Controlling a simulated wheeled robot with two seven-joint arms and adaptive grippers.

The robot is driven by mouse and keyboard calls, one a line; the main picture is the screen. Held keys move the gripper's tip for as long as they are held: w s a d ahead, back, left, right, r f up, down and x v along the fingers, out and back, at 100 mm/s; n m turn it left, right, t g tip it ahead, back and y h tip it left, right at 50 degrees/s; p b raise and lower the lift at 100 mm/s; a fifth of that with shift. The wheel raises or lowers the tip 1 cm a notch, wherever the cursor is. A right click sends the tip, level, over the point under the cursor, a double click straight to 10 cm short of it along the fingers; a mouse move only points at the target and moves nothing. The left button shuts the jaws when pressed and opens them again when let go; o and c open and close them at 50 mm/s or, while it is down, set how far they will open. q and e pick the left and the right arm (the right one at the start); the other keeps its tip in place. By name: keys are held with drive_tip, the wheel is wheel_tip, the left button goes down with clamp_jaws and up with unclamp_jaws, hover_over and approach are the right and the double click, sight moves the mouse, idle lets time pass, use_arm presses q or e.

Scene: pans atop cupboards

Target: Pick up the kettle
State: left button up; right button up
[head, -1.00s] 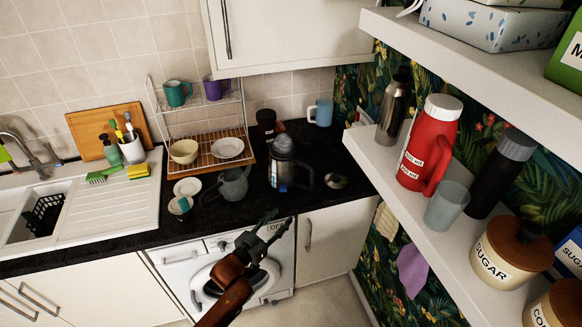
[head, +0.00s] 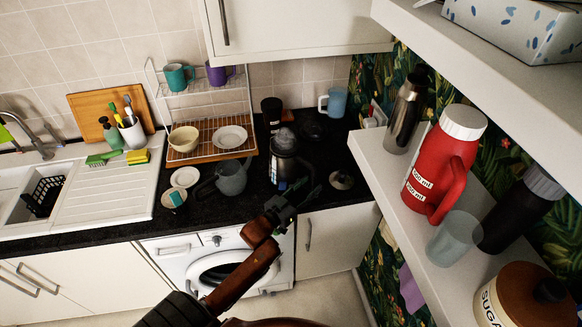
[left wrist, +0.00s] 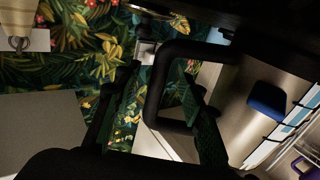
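The kettle (head: 283,167) is a metal jug-shaped vessel with a dark handle, standing upright on the black counter. In the left wrist view its shiny body (left wrist: 240,88) with a blue part is at the right, and its black loop handle (left wrist: 154,100) lies between my fingers. My left gripper (head: 299,190) is at the handle side of the kettle, just right of its body. In the left wrist view my left gripper (left wrist: 160,78) has its two green-padded fingers apart on either side of the handle. Contact with the handle cannot be told. My right gripper is not in view.
A round lid (head: 342,180) lies to the right. A dish rack (head: 208,150) stands behind. A white shelf (head: 385,180) with a red flask (head: 438,165) juts out at the right.

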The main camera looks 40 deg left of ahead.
use_arm(q)
drive_tip(key=shift+w+d, duration=0.1)
drive_tip(key=shift+w, duration=1.1)
drive_tip(key=c, duration=0.7)
clamp_jaws()
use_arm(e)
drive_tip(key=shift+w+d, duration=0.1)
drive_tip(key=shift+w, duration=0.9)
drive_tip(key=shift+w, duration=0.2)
use_arm(q)
drive_tip(key=shift+r, duration=0.25)
